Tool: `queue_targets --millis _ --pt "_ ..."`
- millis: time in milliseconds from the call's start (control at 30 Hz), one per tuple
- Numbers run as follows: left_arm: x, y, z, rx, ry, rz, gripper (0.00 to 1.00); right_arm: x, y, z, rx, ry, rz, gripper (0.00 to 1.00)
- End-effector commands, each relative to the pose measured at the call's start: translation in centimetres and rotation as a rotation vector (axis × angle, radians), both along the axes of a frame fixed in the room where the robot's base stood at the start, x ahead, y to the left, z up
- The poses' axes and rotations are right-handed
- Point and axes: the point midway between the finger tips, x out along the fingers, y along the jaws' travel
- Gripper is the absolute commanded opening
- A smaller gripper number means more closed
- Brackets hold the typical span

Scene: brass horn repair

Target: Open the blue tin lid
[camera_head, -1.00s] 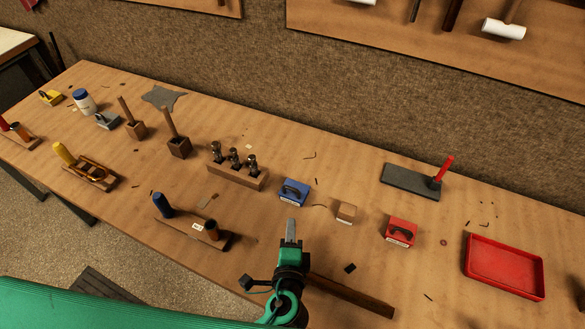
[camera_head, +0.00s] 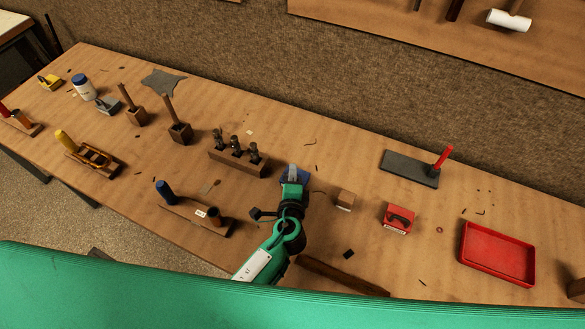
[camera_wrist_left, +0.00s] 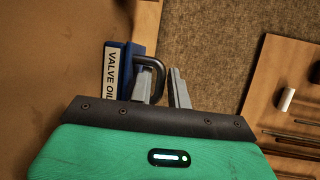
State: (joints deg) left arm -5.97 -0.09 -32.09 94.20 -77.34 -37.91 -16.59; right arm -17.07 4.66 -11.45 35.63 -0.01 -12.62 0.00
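The blue tin (camera_head: 304,176) stands on the workbench, mostly hidden under my left gripper in the head view. In the left wrist view, the blue tin (camera_wrist_left: 130,62) shows its white "VALVE OIL" label and the dark arched handle (camera_wrist_left: 151,62) on its lid. The lid appears to be on the tin. My left gripper (camera_head: 292,174) is over the tin. In the left wrist view its two grey fingers (camera_wrist_left: 163,88) are apart, with part of the handle near or between them; contact cannot be told. My right gripper is not in view.
A wooden block holding several dark pieces (camera_head: 238,160) stands just left of the tin. A red tray (camera_head: 497,254) is farther right. A dark wooden bar (camera_head: 342,276) lies in front.

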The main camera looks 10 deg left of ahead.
Motion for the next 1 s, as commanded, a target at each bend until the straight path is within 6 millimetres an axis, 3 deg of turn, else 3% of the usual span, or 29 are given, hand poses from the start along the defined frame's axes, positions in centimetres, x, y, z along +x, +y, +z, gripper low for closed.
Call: queue_targets --millis 167,467,600,1000 --pt "1.3 0.1 -0.2 -0.001 0.001 -0.001 0.18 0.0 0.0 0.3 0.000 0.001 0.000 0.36" --pt "1.5 0.1 -0.3 -0.001 0.001 -0.001 0.18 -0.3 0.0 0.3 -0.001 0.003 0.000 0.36" --pt "1.5 0.1 -0.3 -0.001 0.001 -0.001 0.00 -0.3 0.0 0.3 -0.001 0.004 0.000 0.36" --pt "2.5 0.1 0.0 0.005 0.019 0.000 0.00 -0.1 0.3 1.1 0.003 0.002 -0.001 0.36"
